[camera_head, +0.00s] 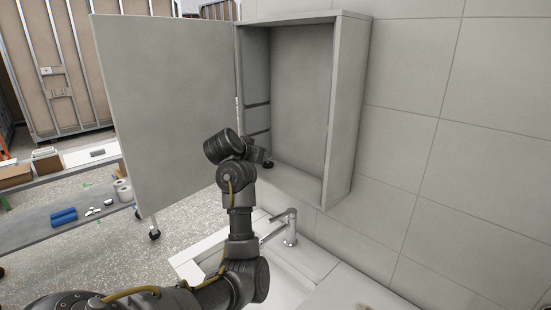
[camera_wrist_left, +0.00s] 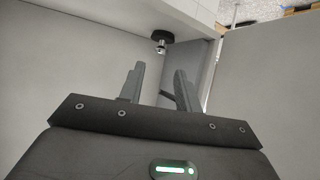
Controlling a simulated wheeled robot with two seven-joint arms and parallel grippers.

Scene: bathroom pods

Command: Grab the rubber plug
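The rubber plug (camera_wrist_left: 161,39) is a small black disc with a shiny metal piece on it. In the left wrist view it rests against a pale cabinet panel, beyond my fingertips. In the head view it is a small dark spot (camera_head: 268,164) on the floor of the open wall cabinet (camera_head: 347,110), near its left side. My left gripper (camera_wrist_left: 160,70) is open and empty, its two fingers apart, with the plug a little way ahead of the gap and not touched. In the head view my own wrist hides the fingers. My right gripper is not in view.
The cabinet door (camera_head: 170,100) stands open on the left, close to my arm. Below are a metal faucet (camera_head: 290,228) and a white sink (camera_head: 292,285). A bench (camera_head: 75,215) with small items is at the left. The cabinet inside looks otherwise mostly empty.

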